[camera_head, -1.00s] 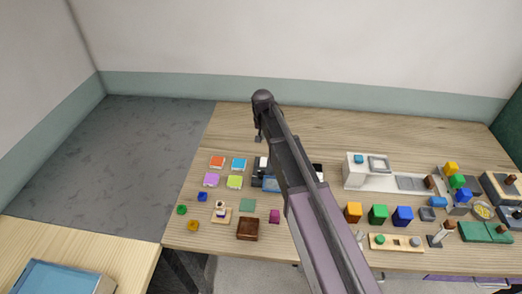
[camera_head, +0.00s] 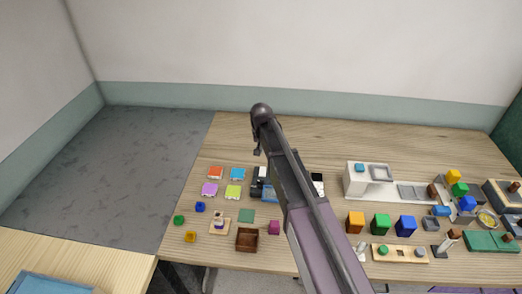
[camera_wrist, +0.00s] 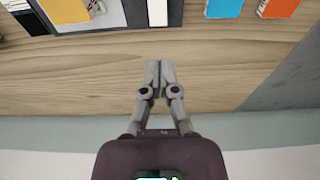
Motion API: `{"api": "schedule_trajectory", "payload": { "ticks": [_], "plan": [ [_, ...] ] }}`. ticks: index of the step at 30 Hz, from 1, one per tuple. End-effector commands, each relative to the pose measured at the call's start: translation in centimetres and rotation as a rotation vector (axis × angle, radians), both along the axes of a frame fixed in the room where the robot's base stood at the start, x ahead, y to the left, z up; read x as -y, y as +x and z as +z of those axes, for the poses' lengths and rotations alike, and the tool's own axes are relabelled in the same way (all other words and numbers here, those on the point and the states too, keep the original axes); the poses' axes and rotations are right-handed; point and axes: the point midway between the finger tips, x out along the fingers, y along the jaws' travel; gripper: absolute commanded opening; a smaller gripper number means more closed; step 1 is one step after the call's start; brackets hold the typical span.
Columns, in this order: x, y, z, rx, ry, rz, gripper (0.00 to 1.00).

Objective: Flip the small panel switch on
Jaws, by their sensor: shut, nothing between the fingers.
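My gripper (camera_head: 257,151) hangs over the back part of the wooden table in the head view, fingers pointing down. In the wrist view its fingertips (camera_wrist: 158,70) meet, with nothing between them, over bare wood. I cannot tell for sure which thing is the small panel switch. A small beige panel (camera_head: 218,229) with a white and dark upright piece stands front left of my arm. A dark-based lever (camera_head: 446,243) stands at the right front. My gripper is well apart from both. A black-and-white item (camera_head: 260,173) by the arm is partly hidden; black and white parts (camera_wrist: 146,12) show at the wrist view's top edge.
Orange (camera_head: 215,172) and cyan (camera_head: 237,173) blocks sit left of my arm, with several others. A brown tray (camera_head: 247,239) lies in front. A white machine (camera_head: 367,178) and several coloured cubes stand at right. The table's back strip (camera_head: 340,145) is clear.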

Motion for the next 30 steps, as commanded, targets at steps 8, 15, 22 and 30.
{"api": "schedule_trajectory", "payload": {
  "ticks": [8, 15, 22, 30],
  "plan": [
    [0.0, 0.4, -2.5, 0.0, 0.0, 0.0, 0.0],
    [-0.1, 0.6, -4.3, 0.0, 0.0, 0.001, 0.0],
    [-0.1, 0.9, -6.0, 0.0, 0.0, 0.001, 0.0],
    [-0.1, 1.2, -8.0, 0.0, 0.0, 0.002, 0.0]
  ]
}}
